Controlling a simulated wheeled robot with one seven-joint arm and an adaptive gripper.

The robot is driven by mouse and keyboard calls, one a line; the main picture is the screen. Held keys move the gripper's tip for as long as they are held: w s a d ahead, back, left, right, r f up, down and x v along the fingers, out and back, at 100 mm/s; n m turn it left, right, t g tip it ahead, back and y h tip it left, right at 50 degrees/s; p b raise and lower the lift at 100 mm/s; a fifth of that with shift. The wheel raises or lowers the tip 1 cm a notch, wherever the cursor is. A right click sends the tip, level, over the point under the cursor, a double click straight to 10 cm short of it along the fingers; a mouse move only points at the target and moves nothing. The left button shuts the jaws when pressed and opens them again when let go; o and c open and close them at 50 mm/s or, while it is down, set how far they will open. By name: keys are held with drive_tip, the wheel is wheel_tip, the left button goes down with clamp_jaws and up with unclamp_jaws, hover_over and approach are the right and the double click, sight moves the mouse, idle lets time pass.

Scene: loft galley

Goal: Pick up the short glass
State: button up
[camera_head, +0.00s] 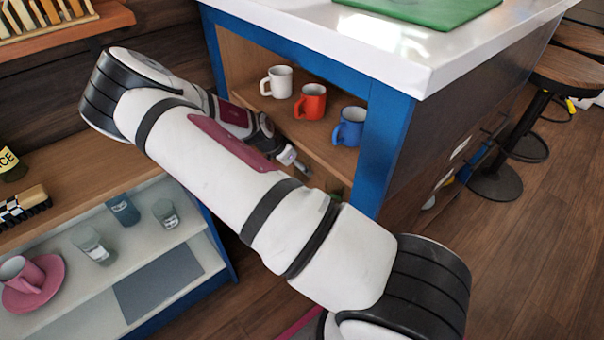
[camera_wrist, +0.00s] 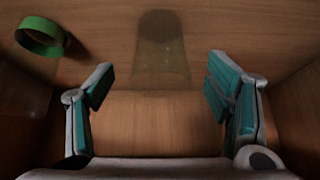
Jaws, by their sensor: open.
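A faint, see-through glass (camera_wrist: 162,62) with a darker far end stands out against the wood in the wrist view. It lies ahead of my gripper (camera_wrist: 160,78), centred between the fingertips and apart from both. My gripper is open and empty, with a teal pad on each finger. In the head view my gripper (camera_head: 293,160) is at the blue-framed island's shelves, mostly hidden by my arm, and the glass ahead of it cannot be made out.
A green ring (camera_wrist: 40,37) lies left of the glass. A white mug (camera_head: 278,82), red mug (camera_head: 312,102) and blue mug (camera_head: 349,127) stand on the island's upper shelf (camera_head: 285,118). Two clear glasses (camera_head: 92,246) (camera_head: 166,214) stand on the left cabinet's shelf.

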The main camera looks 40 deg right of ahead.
drive_tip(key=shift+a+b+x, duration=0.2)
drive_tip(key=shift+b+x, duration=0.2)
drive_tip(key=shift+x, duration=1)
drive_tip(key=shift+f, duration=0.1)
drive_tip(key=c, duration=1.4)
